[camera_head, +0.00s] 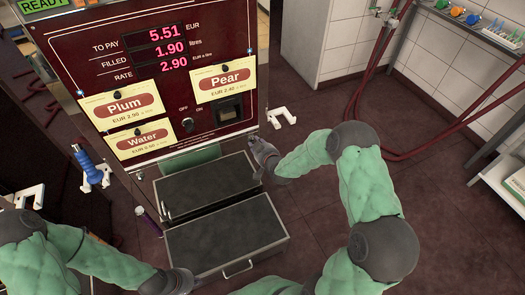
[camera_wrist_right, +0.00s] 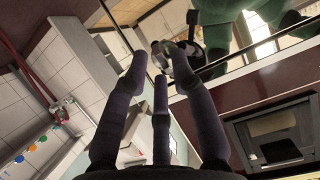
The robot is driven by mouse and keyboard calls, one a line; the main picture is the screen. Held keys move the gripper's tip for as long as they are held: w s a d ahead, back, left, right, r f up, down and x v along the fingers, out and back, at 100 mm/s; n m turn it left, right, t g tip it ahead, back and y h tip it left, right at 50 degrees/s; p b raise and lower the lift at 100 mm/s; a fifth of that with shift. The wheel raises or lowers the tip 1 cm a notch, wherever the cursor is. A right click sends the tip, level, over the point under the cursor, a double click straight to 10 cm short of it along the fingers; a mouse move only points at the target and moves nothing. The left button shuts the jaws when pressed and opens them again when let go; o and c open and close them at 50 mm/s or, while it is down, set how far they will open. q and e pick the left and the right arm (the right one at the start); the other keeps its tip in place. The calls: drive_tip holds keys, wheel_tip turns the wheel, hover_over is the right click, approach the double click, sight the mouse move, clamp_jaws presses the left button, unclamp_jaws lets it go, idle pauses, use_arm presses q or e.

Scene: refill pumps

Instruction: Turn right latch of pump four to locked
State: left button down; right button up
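The pump front (camera_head: 75,40) is a dark red panel with a lit display and Plum, Water and Pear signs. I cannot make out its right latch for certain. My right gripper (camera_head: 262,152) is at the panel's lower right edge. In the right wrist view its fingers (camera_wrist_right: 158,68) are spread apart. A small round metallic piece (camera_wrist_right: 163,53) shows near the fingertips; I cannot tell whether it is the latch or touches them. My left gripper (camera_head: 170,282) is low at the bottom edge, left of the lower grey step; its fingers are not clear.
Two grey-topped steps (camera_head: 228,237) stand below the panel. A white bracket (camera_head: 282,117) juts out at its right, and a blue nozzle (camera_head: 88,165) sits at its left. Red hoses (camera_head: 357,100) hang along the tiled wall.

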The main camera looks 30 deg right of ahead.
drive_tip(key=v, duration=1.1)
idle(0.3)
drive_tip(key=s+a+f+g+y+p, duration=0.2)
drive_tip(key=s+a+f+g, duration=0.4)
drive_tip(key=s+a+f, duration=0.2)
drive_tip(key=s+a+f+m+g+y+p, duration=0.1)
drive_tip(key=s+a+f+g+y+p, duration=0.1)
drive_tip(key=s+a+f+g, duration=0.5)
drive_tip(key=s+a+f, duration=0.2)
drive_tip(key=s+a, duration=0.3)
drive_tip(key=s, duration=0.2)
drive_tip(key=shift+f+m+y, duration=0.3)
drive_tip(key=shift+y, duration=0.1)
drive_tip(key=shift+s, duration=0.15)
